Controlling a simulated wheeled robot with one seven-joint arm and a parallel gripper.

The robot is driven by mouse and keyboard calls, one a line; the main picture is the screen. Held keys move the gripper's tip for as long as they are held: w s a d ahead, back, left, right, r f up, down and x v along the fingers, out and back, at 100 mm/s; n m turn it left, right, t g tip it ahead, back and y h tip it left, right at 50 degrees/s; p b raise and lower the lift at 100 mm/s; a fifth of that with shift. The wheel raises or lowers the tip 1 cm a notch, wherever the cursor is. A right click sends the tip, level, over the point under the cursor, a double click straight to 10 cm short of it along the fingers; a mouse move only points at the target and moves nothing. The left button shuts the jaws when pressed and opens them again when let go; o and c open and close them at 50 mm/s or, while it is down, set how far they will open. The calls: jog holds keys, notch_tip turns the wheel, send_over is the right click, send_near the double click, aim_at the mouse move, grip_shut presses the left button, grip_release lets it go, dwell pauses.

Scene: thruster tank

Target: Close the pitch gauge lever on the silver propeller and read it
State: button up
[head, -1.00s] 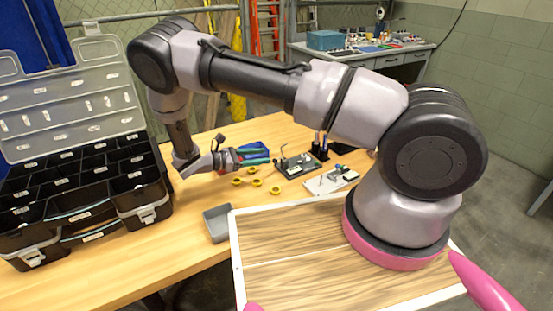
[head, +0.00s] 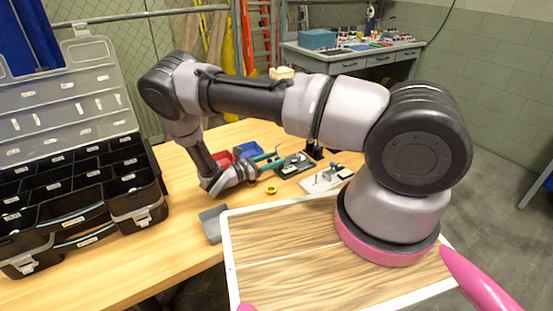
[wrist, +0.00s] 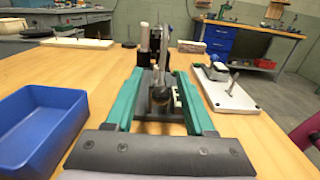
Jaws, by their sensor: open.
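My gripper (head: 276,160) is open, low over the table, with its teal fingers pointing at the dark-based gauge fixture (head: 296,168). In the wrist view, the fingers (wrist: 159,76) lie on either side of this fixture, which carries a dark round knob (wrist: 160,96) and a thin upright lever-like part (wrist: 163,52). I see no contact between fingers and lever. A second fixture on a white base (head: 322,184) stands to the right; it also shows in the wrist view (wrist: 238,98). I cannot make out which fixture bears the silver propeller, or any reading.
A blue bin (head: 250,149) and a red bin (head: 222,158) stand behind the gripper. A yellow propeller-like piece (head: 271,189) lies in front. A black organizer case (head: 140,205) fills the left side.

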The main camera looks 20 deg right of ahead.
jog(key=shift+w+d, duration=0.15)
jog(key=shift+d, duration=0.35)
jog(key=shift+c, duration=0.3)
grip_shut()
jog(key=shift+a, duration=0.1)
dwell(0.8)
